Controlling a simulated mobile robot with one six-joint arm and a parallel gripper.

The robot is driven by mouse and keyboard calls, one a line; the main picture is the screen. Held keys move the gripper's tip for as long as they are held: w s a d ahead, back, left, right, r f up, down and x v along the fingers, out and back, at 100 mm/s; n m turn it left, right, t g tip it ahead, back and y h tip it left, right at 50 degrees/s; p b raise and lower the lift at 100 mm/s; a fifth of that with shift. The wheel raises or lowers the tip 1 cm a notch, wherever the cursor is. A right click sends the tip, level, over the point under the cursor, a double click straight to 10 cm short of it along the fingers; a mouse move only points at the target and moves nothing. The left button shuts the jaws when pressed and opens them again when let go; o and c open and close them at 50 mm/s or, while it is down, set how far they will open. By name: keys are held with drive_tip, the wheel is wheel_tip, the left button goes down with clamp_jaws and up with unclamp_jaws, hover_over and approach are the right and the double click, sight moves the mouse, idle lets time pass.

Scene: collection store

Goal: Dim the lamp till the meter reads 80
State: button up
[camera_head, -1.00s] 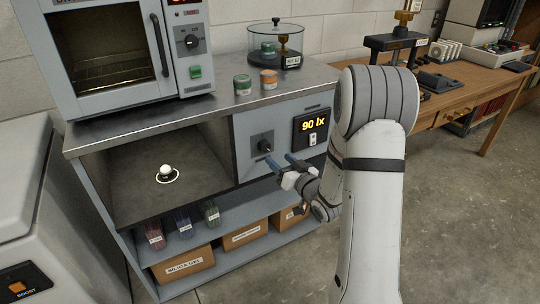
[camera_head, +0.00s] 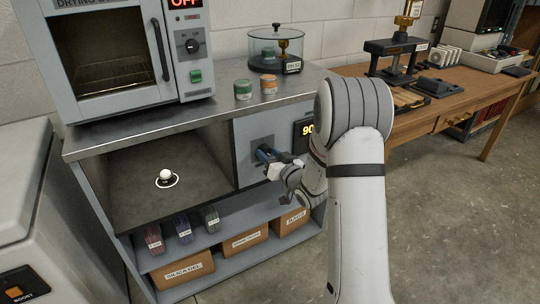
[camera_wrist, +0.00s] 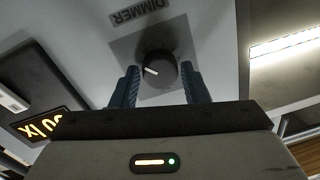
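The lamp (camera_head: 165,174), a small white glowing globe within a bright ring, sits in the open grey compartment. The black dimmer knob (camera_wrist: 157,71) with a white pointer line is on the panel under the upside-down DIMMER label (camera_wrist: 141,14). My gripper (camera_wrist: 159,72) is open at the panel, its blue fingers on either side of the knob; I cannot tell if they touch it. In the head view my gripper (camera_head: 265,155) hides the knob. The meter (camera_head: 306,129) shows yellow digits starting "90", its right side hidden by my arm; it also shows partly in the wrist view (camera_wrist: 42,126).
An oven (camera_head: 120,55) stands on the steel top (camera_head: 215,108), beside two small jars (camera_head: 243,89) and a glass-domed case (camera_head: 275,50). Cardboard boxes (camera_head: 245,240) fill the lower shelf. A wooden table (camera_head: 440,105) stands at the right; the floor in front is open.

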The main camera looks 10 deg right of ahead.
drive_tip(key=c, duration=0.6)
drive_tip(key=shift+f+n+b, duration=0.2)
drive_tip(key=shift+n+b, duration=0.3)
drive_tip(key=shift+b, duration=0.5)
drive_tip(key=shift+r+n+b, duration=0.2)
drive_tip(key=shift+n+b, duration=0.35)
drive_tip(key=shift+n, duration=0.15)
drive_tip(key=o, duration=1)
drive_tip(key=p+v, duration=0.1)
drive_tip(key=v, duration=0.7)
drive_tip(key=shift+w, duration=0.1)
